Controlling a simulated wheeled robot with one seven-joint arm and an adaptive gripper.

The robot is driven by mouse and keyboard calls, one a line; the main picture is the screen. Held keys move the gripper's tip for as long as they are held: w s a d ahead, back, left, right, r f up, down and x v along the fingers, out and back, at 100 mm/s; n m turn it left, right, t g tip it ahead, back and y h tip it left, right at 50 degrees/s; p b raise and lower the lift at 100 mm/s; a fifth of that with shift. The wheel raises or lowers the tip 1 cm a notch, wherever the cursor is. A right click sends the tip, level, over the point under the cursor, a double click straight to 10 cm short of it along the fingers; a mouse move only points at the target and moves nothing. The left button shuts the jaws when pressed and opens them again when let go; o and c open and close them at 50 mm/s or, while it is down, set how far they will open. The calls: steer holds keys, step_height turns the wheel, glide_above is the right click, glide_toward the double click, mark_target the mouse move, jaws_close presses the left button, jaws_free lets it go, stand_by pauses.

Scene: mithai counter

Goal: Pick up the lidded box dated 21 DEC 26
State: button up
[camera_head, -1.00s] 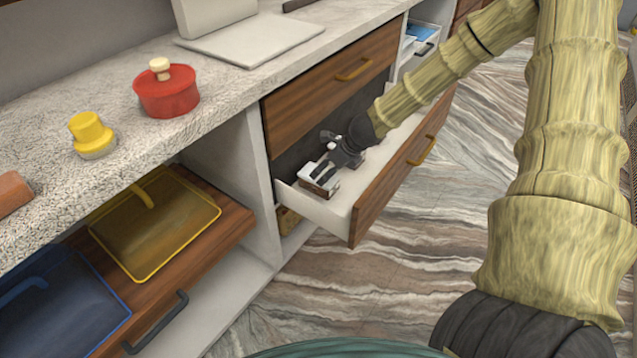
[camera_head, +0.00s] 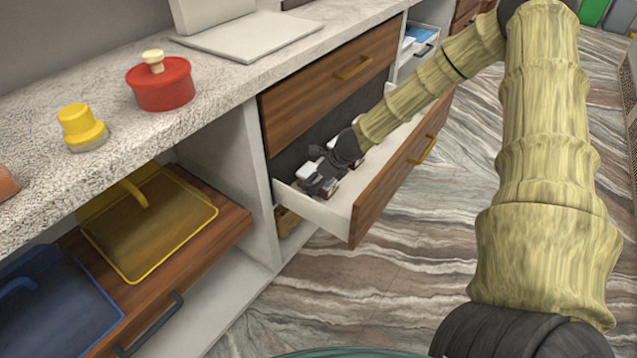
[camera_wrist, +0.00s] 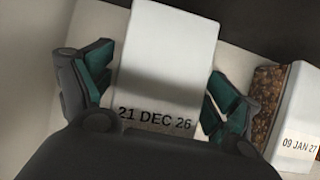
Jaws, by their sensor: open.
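The lidded box dated 21 DEC 26 (camera_wrist: 165,60) fills the middle of the wrist view, its white lid and printed date facing the camera. My gripper (camera_wrist: 155,92) is open, with one teal-padded finger on each side of this box. I cannot tell whether the fingers touch it. In the head view my gripper (camera_head: 318,181) is down in the open drawer (camera_head: 325,213), over white-lidded boxes that it partly hides. A second box dated 09 JAN 27 (camera_wrist: 297,118), with a brown speckled side, stands to the right in the wrist view.
The drawer's wooden front (camera_head: 400,170) and white walls enclose the boxes. A closed drawer (camera_head: 330,90) is above. The counter holds a red pot (camera_head: 162,88) and a yellow-topped object (camera_head: 80,125). A lower pull-out holds yellow (camera_head: 150,235) and blue (camera_head: 55,310) trays.

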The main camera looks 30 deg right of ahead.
steer(key=shift+c, duration=0.4)
steer(key=c, duration=1.2)
steer(key=shift+c, duration=0.2)
steer(key=shift+r, duration=0.1)
